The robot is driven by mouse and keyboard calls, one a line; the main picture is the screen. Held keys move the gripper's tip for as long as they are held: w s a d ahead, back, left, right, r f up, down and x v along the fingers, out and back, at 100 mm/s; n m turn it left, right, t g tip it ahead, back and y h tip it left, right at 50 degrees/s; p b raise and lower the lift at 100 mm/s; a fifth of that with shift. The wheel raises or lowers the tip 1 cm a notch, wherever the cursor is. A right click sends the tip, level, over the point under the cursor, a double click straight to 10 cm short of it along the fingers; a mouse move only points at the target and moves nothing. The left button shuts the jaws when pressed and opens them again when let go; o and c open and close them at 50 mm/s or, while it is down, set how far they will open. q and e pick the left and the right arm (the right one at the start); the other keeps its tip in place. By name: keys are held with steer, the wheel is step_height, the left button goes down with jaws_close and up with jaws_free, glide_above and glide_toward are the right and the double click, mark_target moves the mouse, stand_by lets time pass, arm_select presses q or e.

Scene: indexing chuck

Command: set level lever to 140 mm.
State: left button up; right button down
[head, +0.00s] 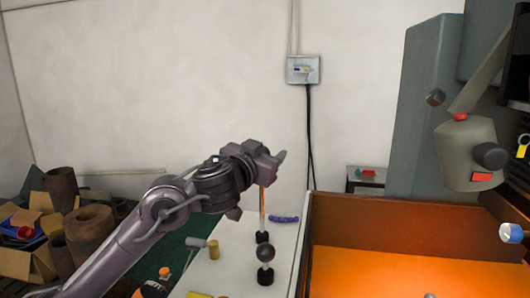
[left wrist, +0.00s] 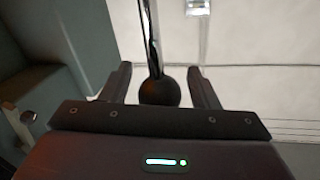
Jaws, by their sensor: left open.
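My left gripper (head: 268,168) is open at the top of an upright metal rod, the lever (head: 262,222), which rises from a black base on the pale bench. In the left wrist view, the lever's dark round knob (left wrist: 159,92) sits between the two open fingers, with a gap on each side. The shiny rod (left wrist: 149,40) runs away from the knob toward the top of that picture. In the head view my gripper hides the knob. I cannot read any scale or millimetre mark. My right gripper is not in view.
A second dark ball (head: 266,253) stands on a black base closer to me. A blue handle (head: 284,219) and a yellow-ended hammer (head: 213,249) lie near. An orange-lit tray (head: 420,272) and a grey-green machine (head: 425,110) are at right. Boxes and rusty cylinders (head: 89,232) are at left.

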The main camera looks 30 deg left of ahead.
arm_select(q)
jaws_close()
steer(key=shift+r+p, duration=0.15)
steer(key=shift+p, duration=0.15)
stand_by(0.4)
jaws_free()
steer(key=shift+s, duration=0.1)
